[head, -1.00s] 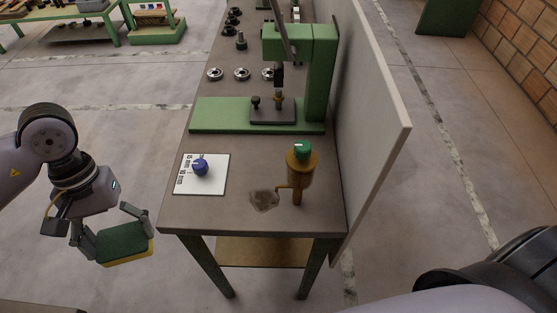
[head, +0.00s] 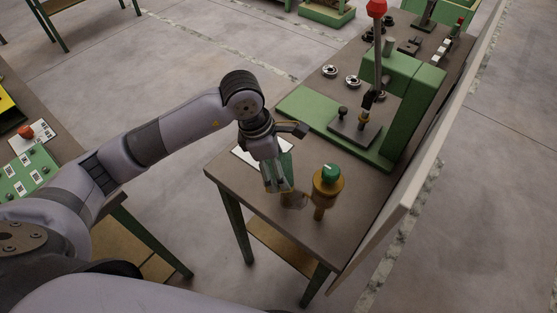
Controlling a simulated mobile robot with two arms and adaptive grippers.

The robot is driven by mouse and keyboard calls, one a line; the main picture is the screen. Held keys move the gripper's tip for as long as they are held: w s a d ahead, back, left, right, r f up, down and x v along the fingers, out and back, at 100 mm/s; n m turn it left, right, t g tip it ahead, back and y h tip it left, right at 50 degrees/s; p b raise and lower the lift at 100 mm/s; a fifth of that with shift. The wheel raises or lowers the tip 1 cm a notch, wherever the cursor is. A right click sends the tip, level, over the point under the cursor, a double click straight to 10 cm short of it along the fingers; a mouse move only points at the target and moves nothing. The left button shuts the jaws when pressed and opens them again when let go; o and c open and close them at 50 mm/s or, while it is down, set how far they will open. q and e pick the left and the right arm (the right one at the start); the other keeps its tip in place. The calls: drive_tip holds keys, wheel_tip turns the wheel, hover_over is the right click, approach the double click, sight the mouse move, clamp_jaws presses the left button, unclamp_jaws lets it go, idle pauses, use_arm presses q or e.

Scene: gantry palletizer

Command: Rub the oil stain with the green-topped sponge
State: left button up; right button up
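My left gripper (head: 280,178) reaches over the near table and points down beside the oil stain. It holds the sponge (head: 288,164), of which only a narrow strip of green shows between and behind the fingers; its yellow side is hidden. The dark oil stain (head: 296,201) lies on the brown tabletop, just right of and below the fingertips, partly covered by the gripper. I cannot tell whether the sponge touches the tabletop. My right gripper is not in view.
A brass oil can with a green cap (head: 328,180) stands close to the right of the stain. A white card (head: 246,152) lies behind the gripper. A green press (head: 400,95) stands farther back, and a pale panel (head: 410,190) edges the table's right side.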

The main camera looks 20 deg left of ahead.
use_arm(q)
drive_tip(key=shift+w+d+f+n, duration=0.15)
drive_tip(key=shift+d+n, duration=0.05)
drive_tip(key=shift+n, duration=0.2)
drive_tip(key=shift+f+b, duration=0.3)
drive_tip(key=shift+f, duration=0.15)
wheel_tip(320, 180, down, 4)
drive_tip(key=shift+f+b, duration=0.1)
drive_tip(key=shift+b, duration=0.95)
drive_tip(key=shift+f, duration=0.35)
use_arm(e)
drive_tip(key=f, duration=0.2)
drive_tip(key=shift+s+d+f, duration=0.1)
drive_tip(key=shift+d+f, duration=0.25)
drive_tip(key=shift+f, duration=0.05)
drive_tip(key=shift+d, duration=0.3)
use_arm(q)
drive_tip(key=shift+f, duration=0.15)
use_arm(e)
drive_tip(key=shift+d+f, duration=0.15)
use_arm(q)
drive_tip(key=shift+f+b, duration=0.85)
drive_tip(key=shift+b, duration=0.25)
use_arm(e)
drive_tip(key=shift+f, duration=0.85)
